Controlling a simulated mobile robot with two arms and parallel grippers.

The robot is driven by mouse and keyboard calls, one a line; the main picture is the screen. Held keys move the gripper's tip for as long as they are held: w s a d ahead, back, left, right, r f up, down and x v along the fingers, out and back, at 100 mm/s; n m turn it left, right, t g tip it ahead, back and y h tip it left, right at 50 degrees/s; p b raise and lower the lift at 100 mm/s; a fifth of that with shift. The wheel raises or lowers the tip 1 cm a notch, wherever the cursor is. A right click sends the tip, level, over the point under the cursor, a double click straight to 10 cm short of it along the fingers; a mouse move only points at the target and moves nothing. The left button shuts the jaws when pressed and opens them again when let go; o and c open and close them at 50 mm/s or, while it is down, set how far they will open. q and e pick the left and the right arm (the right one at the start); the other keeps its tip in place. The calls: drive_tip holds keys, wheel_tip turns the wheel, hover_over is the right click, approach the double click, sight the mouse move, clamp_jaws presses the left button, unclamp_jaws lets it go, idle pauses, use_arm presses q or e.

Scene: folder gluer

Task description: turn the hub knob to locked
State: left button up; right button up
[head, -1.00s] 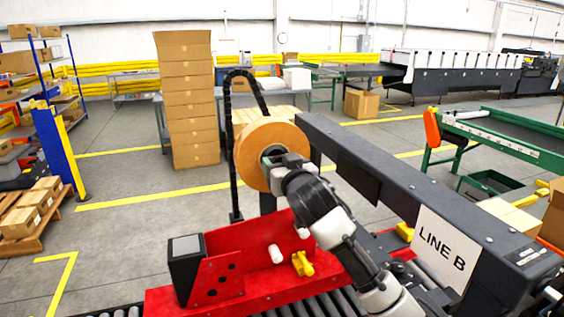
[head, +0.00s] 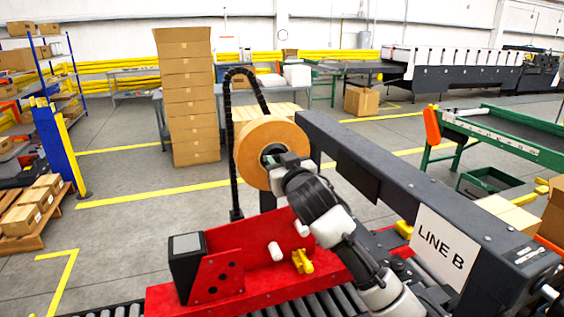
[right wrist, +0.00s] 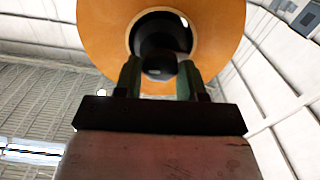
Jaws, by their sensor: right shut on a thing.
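A wide tan tape roll (head: 257,143) sits upright on a hub beside the dark machine beam. The dark hub knob (right wrist: 160,60) shows at the centre of the roll in the right wrist view. My right gripper (head: 272,160) is at the roll's centre in the head view. In the right wrist view its two green fingers (right wrist: 160,80) stand on either side of the knob and are shut on it. The knob's locked or unlocked marking cannot be seen. My left gripper is not in view.
A red machine frame (head: 232,262) with white rollers and a yellow knob (head: 302,261) lies below the roll. A black cable chain (head: 232,150) arches left of it. The dark beam (head: 390,175) with a LINE B sign (head: 441,248) runs along the right.

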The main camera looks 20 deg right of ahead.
drive_tip(key=shift+a+f+n+p, duration=0.1)
drive_tip(key=shift+n+p, duration=1.4)
drive_tip(key=shift+n, duration=2.65)
drive_tip(key=shift+a+f+n+p, duration=0.1)
drive_tip(key=shift+n+p, duration=1.35)
drive_tip(key=shift+n, duration=2.7)
drive_tip(key=o, duration=0.9)
drive_tip(key=s+b, duration=0.4)
drive_tip(key=s, duration=0.6)
drive_tip(key=shift+s+d, duration=0.2)
drive_tip(key=shift+s, duration=0.2)
